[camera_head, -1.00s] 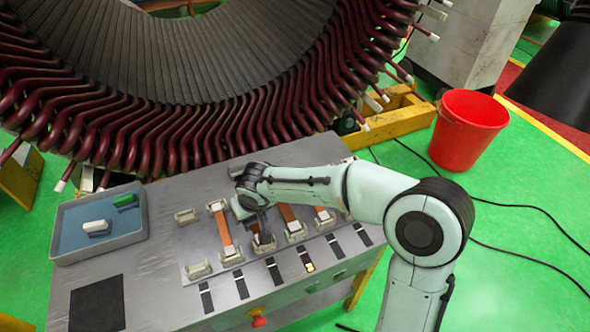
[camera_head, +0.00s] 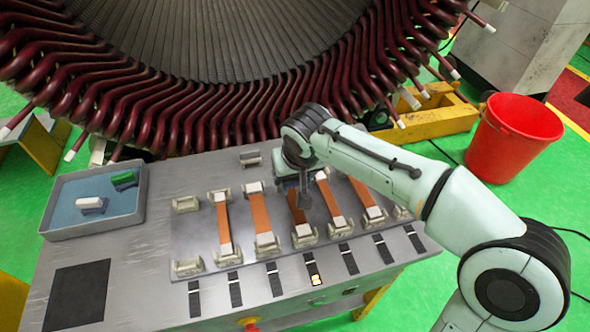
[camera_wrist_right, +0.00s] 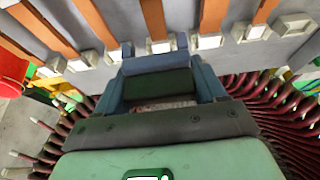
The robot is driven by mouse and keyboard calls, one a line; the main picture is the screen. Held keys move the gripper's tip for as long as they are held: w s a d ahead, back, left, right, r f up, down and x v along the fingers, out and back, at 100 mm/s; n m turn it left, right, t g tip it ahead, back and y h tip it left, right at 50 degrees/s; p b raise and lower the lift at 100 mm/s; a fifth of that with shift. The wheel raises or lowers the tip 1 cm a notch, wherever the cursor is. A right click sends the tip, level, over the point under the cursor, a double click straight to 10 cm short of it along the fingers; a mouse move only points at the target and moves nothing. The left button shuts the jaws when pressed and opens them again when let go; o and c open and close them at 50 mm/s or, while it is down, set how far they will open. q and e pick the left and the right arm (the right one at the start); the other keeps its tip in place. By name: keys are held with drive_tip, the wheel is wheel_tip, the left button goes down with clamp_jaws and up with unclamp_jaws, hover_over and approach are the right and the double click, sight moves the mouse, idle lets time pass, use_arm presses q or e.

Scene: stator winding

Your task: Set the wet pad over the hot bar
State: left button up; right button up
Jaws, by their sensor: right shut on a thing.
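Several copper bars lie on the fixture plate (camera_head: 182,232), each between pale end blocks. Any contact between pad and bar cannot be made out. My left gripper is not in view.
A blue-lined tray (camera_head: 47,222) at the left holds a white-topped piece (camera_head: 91,205) and a green-topped piece (camera_head: 124,180). A dark square mat (camera_head: 78,293) lies before it. The big coil ring (camera_head: 200,115) rises behind the bench. A red bucket (camera_head: 510,140) stands right.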

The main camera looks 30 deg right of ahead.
drive_tip(key=b, duration=0.3)
hover_over(294, 199)
drive_tip(key=s, duration=0.1)
drive_tip(key=f, duration=0.4)
drive_tip(key=shift+s+a+f, duration=0.1)
drive_tip(key=shift+a+f, duration=0.1)
drive_tip(key=shift+f, duration=0.15)
use_arm(q)
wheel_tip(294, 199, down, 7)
drive_tip(key=b, duration=0.4)
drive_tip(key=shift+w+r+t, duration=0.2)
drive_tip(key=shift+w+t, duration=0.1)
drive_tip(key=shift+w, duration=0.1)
use_arm(e)
wheel_tip(294, 199, down, 5)
drive_tip(key=shift+r, duration=0.2)
drive_tip(key=o, duration=1.2)
drive_tip(key=shift+c, duration=0.2)
drive_tip(key=shift+r, duration=0.1)
use_arm(q)
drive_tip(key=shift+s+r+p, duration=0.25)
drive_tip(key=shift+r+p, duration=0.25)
drive_tip(key=shift+p, duration=0.15)
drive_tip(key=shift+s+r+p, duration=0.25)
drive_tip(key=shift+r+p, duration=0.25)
drive_tip(key=shift+p, duration=0.1)
use_arm(e)
drive_tip(key=v, duration=1.3)
